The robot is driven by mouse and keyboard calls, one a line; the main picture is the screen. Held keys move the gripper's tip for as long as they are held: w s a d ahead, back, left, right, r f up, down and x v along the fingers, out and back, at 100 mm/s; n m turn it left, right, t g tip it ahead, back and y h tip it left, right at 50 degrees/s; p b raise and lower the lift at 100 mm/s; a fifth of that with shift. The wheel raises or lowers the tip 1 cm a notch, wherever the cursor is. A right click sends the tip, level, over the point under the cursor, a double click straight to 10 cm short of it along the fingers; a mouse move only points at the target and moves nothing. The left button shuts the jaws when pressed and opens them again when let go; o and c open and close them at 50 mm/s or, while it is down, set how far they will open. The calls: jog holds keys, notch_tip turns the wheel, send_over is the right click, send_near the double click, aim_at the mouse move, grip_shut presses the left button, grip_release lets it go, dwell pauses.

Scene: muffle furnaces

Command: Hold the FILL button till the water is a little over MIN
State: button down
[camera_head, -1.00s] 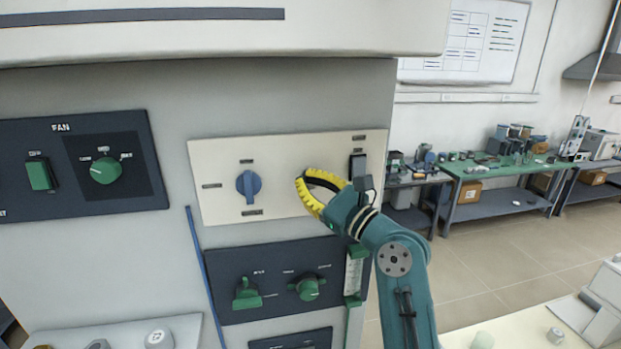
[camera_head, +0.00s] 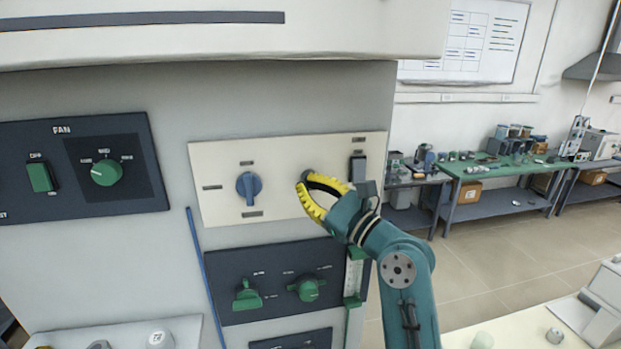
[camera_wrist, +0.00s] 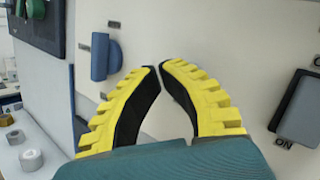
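My gripper (camera_head: 303,181) has yellow ribbed fingers with dark inner pads. Its fingertips come together in front of the cream panel (camera_head: 280,220), right of a blue knob (camera_head: 247,188). The wrist view shows the tips (camera_wrist: 161,67) meeting with nothing seen between them. A small dark round spot shows at the tips in the head view; I cannot tell if it is the FILL button or whether the tips touch it. A narrow pale gauge strip (camera_head: 354,275) with green ends stands on the right of the lower dark panel. Its water level and MIN mark are too small to read.
A dark rocker switch (camera_head: 358,168) sits right of my gripper on the cream panel; it also shows in the wrist view (camera_wrist: 298,108). Green knobs (camera_head: 308,290) sit on the dark panel below. A blue rod (camera_head: 204,270) runs down the left.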

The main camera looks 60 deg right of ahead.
jog(key=shift+s+a, duration=0.15)
jog(key=shift+a, duration=0.05)
jog(key=shift+a, duration=0.1)
jog(key=s+a, duration=0.1)
jog(key=a, duration=0.1)
jog(key=s+a+p, duration=0.1)
jog(key=s, duration=0.1)
jog(key=shift+a, duration=0.4)
dwell(0.4)
